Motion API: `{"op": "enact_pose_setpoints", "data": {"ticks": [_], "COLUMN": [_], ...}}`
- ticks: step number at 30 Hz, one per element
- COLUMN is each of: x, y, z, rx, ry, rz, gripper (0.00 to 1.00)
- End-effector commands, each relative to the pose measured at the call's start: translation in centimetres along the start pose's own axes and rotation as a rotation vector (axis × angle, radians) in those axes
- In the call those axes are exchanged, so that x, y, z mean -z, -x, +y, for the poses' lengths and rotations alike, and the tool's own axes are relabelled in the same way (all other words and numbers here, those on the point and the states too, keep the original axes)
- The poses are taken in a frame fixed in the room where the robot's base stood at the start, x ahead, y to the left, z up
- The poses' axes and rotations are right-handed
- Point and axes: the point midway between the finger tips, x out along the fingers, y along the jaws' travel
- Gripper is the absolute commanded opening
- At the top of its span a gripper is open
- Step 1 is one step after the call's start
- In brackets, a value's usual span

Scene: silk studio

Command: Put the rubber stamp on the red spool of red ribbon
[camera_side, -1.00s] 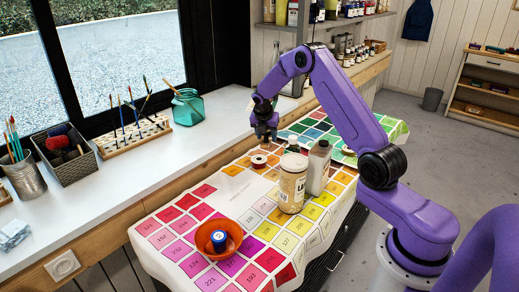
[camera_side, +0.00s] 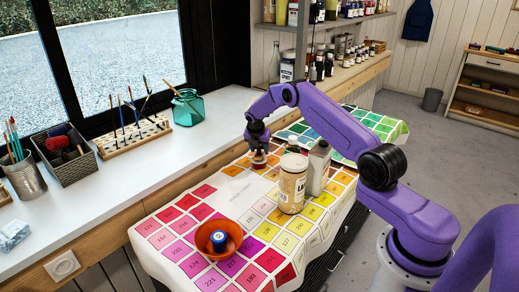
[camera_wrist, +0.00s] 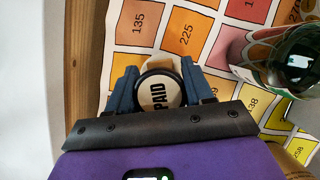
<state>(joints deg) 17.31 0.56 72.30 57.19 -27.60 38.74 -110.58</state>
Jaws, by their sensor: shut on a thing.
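The rubber stamp (camera_wrist: 159,93) is round and dark-rimmed, with a pale top marked PAID, in the wrist view. My gripper (camera_wrist: 160,92) is shut on it, one blue-grey finger on each side. In the side view my gripper (camera_side: 257,143) points down, low over the colour chart, beside the white-lidded jar. A tan edge (camera_wrist: 158,62) shows just behind the stamp in the wrist view, perhaps the spool's rim.
A cream labelled jar (camera_side: 291,186) and a grey bottle (camera_side: 319,166) stand close to the right of my gripper. A glass jar (camera_wrist: 282,60) is at right in the wrist view. The white sill (camera_side: 110,190) runs left.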

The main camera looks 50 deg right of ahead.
Motion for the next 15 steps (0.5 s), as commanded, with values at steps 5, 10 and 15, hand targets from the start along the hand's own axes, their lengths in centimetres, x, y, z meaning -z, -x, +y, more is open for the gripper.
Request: {"op": "enact_pose_setpoints", "data": {"ticks": [5, 10, 15], "x": [0.10, 0.12, 0.24], "y": [-0.33, -0.36, -0.64], "z": [0.02, 0.01, 0.01], "rx": [-0.002, -0.001, -0.001], "ry": [-0.001, -0.001, -0.001], "rz": [-0.002, -0.002, -0.001], "gripper": [0.20, 0.20, 0.64]}}
